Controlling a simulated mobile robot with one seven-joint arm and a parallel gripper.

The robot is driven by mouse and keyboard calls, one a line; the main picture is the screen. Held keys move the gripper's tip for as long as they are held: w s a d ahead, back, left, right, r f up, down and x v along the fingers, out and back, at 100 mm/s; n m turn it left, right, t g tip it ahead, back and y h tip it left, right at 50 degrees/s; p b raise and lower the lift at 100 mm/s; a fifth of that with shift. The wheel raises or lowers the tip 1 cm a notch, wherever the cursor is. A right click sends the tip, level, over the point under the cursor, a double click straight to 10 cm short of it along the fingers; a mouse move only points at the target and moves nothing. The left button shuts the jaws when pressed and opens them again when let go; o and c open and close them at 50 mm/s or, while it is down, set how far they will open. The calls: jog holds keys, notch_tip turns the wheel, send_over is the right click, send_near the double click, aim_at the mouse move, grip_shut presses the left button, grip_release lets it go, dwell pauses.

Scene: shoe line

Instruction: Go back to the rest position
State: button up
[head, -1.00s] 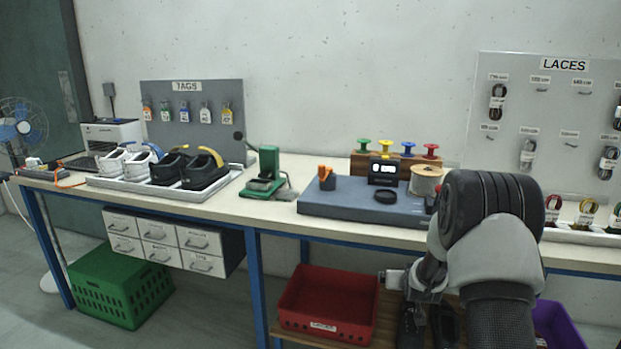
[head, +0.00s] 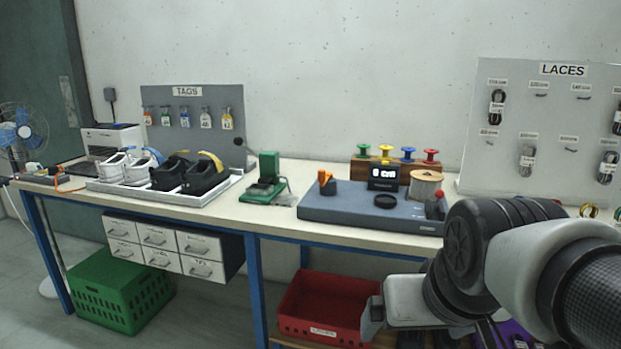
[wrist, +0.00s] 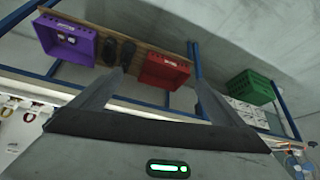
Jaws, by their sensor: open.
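My gripper (wrist: 150,95) shows in the wrist view with its two fingers spread wide apart and nothing between them. Beyond the fingers are the lower shelf and the floor under the bench. In the head view my arm fills the lower right, in front of the bench's edge.
Below are a red crate (head: 305,305), a purple crate (wrist: 68,40), a green crate (head: 120,290) and drawers (head: 160,240). Free floor lies left of the red crate.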

jog(key=s+p, duration=0.1)
jog(key=s, duration=0.3)
notch_tip(320, 180, up, 27)
jog(key=p, duration=2.7)
jog(key=shift+a+r, duration=0.2)
jog(key=shift+a, duration=0.05)
